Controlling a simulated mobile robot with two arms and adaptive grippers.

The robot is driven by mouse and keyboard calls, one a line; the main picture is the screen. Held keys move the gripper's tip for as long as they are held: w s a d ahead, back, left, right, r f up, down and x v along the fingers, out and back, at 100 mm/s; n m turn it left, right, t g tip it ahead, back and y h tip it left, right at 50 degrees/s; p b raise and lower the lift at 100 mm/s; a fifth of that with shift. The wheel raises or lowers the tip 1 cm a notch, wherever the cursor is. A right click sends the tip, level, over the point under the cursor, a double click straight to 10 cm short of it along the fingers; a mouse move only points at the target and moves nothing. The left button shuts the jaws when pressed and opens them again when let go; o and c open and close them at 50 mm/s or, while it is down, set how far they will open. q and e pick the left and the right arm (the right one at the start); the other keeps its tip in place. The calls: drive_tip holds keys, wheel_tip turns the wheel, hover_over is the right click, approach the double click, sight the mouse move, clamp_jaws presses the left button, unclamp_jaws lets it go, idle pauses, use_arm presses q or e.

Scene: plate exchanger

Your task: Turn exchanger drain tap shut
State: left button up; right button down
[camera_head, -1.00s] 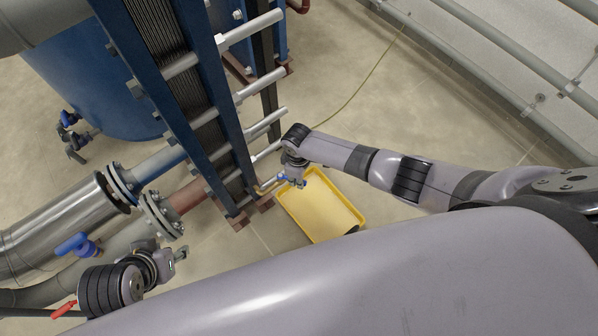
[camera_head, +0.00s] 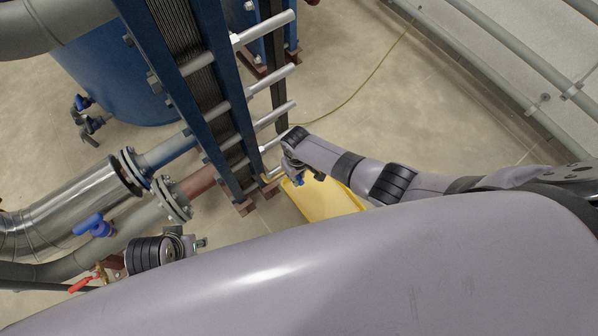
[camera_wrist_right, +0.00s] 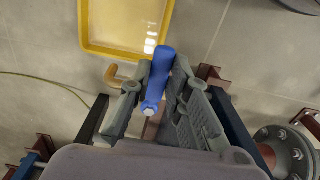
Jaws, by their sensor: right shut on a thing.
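The drain tap's blue handle (camera_wrist_right: 158,78) is between the two fingers of my right gripper (camera_wrist_right: 155,90) in the right wrist view. The fingers are shut on it. A brass-coloured spout (camera_wrist_right: 122,76) sticks out beside the handle, over the tray side. In the head view my right gripper (camera_head: 297,178) is at the foot of the plate exchanger (camera_head: 207,95), and a bit of blue shows there; the tap body is mostly hidden. My left gripper (camera_head: 196,243) is at lower left, apart from the pipes' blue-handled valve; its fingers are too small to read.
A yellow tray (camera_head: 335,198) lies on the floor by the tap, partly covered by my body in the head view. Flanged pipes (camera_head: 172,198), a blue lever valve (camera_head: 95,225) and a red lever (camera_head: 83,284) are at left. Open floor lies behind my right arm, with a thin hose across it.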

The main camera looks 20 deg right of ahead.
drive_tip(key=shift+s+a, duration=0.1)
idle(0.3)
drive_tip(key=c, duration=1.5)
unclamp_jaws()
drive_tip(key=shift+r, duration=0.1)
wheel_tip(320, 180, up, 12)
drive_tip(key=shift+f, duration=0.1)
